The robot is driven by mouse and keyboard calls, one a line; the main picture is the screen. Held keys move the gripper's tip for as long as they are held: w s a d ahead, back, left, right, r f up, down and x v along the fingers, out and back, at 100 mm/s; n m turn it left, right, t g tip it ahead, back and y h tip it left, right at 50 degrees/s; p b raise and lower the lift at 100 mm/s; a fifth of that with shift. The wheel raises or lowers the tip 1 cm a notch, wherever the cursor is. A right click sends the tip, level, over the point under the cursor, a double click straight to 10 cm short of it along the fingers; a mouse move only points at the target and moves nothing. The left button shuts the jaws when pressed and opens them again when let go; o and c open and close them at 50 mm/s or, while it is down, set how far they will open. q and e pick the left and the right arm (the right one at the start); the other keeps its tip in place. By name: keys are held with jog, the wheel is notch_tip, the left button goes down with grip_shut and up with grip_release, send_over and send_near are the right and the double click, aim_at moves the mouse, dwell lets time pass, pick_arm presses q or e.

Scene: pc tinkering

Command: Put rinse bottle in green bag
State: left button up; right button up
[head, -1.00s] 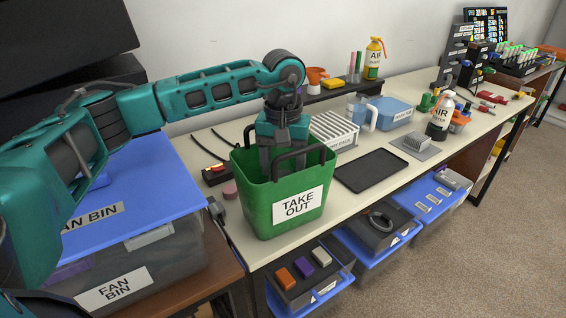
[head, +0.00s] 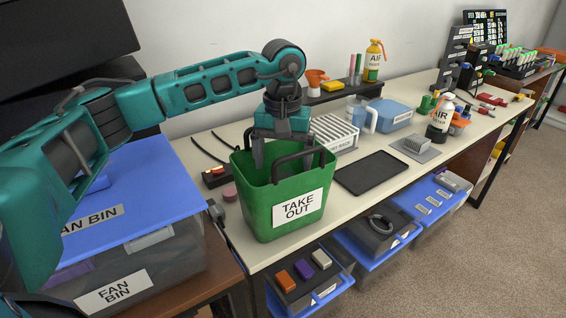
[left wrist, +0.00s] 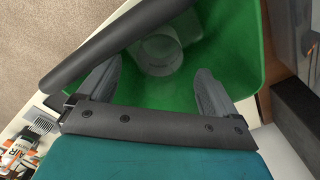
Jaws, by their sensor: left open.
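The green bag (head: 262,205), labelled TAKE OUT, stands upright on the near left part of the workbench, its two dark handles raised. My left gripper (head: 283,152) is open and points down into the mouth of the bag, fingertips at about rim height. In the left wrist view a pale translucent bottle-like thing (left wrist: 160,52), likely the rinse bottle, is inside the green bag (left wrist: 235,40), beyond and between the open fingers (left wrist: 158,75). No finger visibly grips it. The bag wall hides it in the head view. My right gripper is not in view.
A dark tray (head: 372,173) lies right of the bag, with a white rack (head: 335,133) behind it. A blue-and-clear jug (head: 361,116) and a blue box (head: 390,115) stand farther back. A blue-lidded fan bin (head: 130,215) is at left.

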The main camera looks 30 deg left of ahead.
pick_arm(q)
jog(key=shift+r, duration=2.7)
jog(key=shift+r, duration=0.3)
notch_tip(320, 180, up, 12)
jog(key=p, duration=0.3)
jog(key=shift+r, duration=0.15)
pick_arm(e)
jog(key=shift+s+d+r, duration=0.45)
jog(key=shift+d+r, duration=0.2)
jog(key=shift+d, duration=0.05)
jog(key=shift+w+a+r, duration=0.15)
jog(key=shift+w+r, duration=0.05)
